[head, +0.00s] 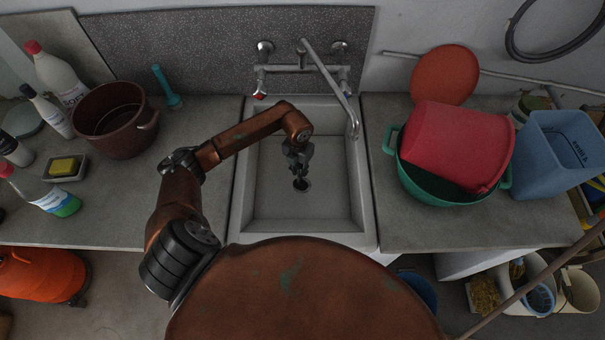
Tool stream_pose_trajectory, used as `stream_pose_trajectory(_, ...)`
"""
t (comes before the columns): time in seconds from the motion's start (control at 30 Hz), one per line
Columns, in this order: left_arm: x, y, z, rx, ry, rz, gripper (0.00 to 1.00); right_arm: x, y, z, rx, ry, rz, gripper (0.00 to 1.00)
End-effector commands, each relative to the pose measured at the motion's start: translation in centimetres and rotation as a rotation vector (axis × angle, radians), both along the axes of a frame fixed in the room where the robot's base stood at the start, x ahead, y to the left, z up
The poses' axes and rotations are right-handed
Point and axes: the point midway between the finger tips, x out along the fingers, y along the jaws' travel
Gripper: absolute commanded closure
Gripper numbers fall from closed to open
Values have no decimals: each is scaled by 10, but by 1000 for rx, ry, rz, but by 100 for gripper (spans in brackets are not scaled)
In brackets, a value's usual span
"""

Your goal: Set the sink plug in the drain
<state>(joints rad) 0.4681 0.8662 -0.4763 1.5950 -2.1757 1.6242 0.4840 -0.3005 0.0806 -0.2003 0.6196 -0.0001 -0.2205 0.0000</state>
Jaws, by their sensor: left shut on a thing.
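The sink (258,190) is a grey basin set into the counter. My left arm reaches over its left edge, and my left gripper (300,172) points down inside the basin, directly over the drain (301,186). The gripper is shut on the sink plug, which is small and dark and mostly hidden by the fingers. The drain shows as a dark round spot at the fingertips. I cannot tell whether the plug is touching it or just above it. My right gripper is not in view.
The tap (330,75) has a long spout slanting over the sink's right side. A brown pot (113,120), bottles and a soap dish (68,177) stand on the left counter. A green basin (420,182) holding a red tub (455,140) is on the right counter.

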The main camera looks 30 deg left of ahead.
Motion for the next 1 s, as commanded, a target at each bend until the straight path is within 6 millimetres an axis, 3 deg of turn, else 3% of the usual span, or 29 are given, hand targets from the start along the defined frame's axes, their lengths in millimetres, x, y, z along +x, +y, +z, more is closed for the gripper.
stream_pose_trajectory(0.2, 21, 0, -22, -2, -3, 0, 100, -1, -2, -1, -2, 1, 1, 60)
stream_pose_trajectory(0.37, 27, 0, -30, -1, -2, 0, 100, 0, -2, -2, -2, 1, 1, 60)
stream_pose_trajectory(0.6, 27, 0, -59, -3, -1, 0, 100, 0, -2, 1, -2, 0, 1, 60)
stream_pose_trajectory(0.97, 28, 1, -65, 0, -3, -1, 100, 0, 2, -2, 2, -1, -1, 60)
stream_pose_trajectory(1.0, 28, 1, -65, 0, -3, -1, 80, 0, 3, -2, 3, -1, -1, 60)
